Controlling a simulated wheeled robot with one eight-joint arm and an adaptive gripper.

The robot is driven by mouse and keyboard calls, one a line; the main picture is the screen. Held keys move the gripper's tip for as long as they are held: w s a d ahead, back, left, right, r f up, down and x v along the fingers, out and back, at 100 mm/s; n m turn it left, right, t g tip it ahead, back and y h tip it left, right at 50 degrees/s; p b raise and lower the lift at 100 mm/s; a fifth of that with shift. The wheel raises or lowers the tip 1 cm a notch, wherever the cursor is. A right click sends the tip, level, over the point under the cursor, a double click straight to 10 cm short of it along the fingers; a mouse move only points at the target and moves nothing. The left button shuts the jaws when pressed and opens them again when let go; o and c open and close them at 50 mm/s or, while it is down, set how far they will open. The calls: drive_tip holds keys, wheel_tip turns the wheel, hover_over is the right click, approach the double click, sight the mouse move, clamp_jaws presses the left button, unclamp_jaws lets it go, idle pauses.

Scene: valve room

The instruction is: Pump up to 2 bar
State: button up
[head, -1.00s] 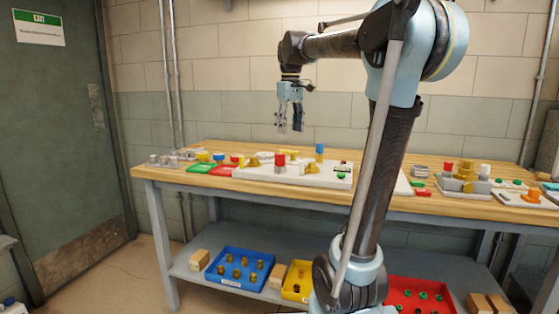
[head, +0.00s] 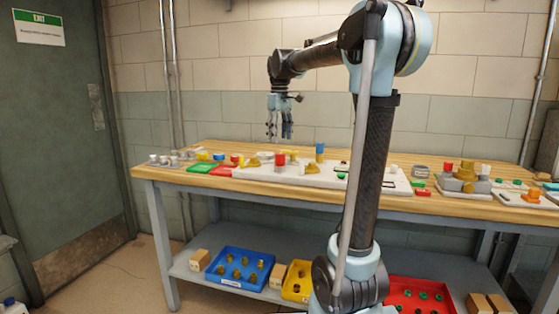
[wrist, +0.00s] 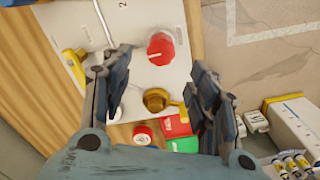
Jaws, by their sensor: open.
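A white panel (head: 325,179) lies on the wooden workbench. It carries a red knob (head: 280,159), brass fittings (head: 254,161) and a blue-topped cylinder (head: 320,152). My gripper (head: 279,137) is open and empty, pointing down above the panel's left part. In the wrist view the red knob (wrist: 161,48) with a white mark and a brass fitting (wrist: 156,99) with a yellow handle show between and beyond the open fingers (wrist: 160,75). A yellow lever (wrist: 74,65) lies at the left, partly behind a finger. I cannot make out a gauge reading or tell which part is the pump.
Green (head: 201,167) and red (head: 222,171) plates lie left of the panel. A grey block with brass fittings (head: 465,180) stands at the right. The shelf below holds a blue tray (head: 238,269) and a red tray (head: 420,296).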

sight(280, 154)
wheel_tip(280, 154, down, 9)
drive_tip(key=shift+f, duration=0.15)
idle(0.4)
drive_tip(key=c, duration=1.1)
